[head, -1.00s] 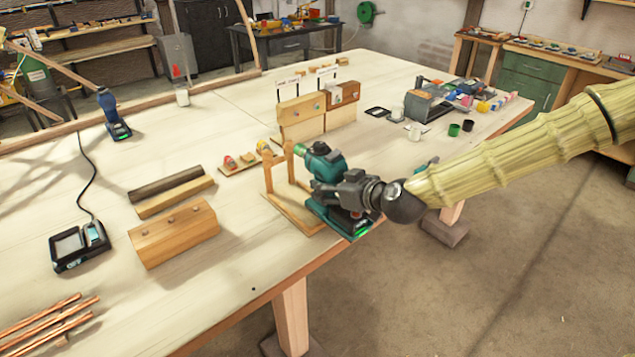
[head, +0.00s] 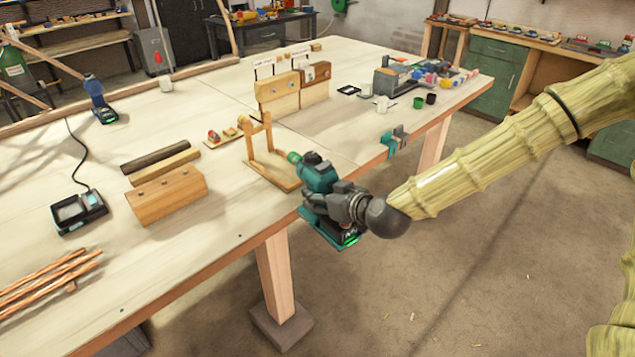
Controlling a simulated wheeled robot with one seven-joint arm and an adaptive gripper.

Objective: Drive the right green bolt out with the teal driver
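My gripper (head: 346,205) is shut on the teal driver (head: 318,176). The driver's battery foot with a green light hangs at the table's front edge, and its nose points left toward the wooden stand. Two upright wooden blocks with label cards stand farther back: a pale left block (head: 278,97) and a right block with a darker top (head: 315,84). Small bolt heads show on their faces, but their colours are too small to tell surely. The driver is well apart from both blocks.
The empty wooden stand (head: 272,172) is just left of the driver. A blue driver (head: 100,103), a charger (head: 80,212), a wooden beam with bolts (head: 168,194) and copper rods (head: 42,278) lie left. A teal clamp (head: 394,141) grips the right edge.

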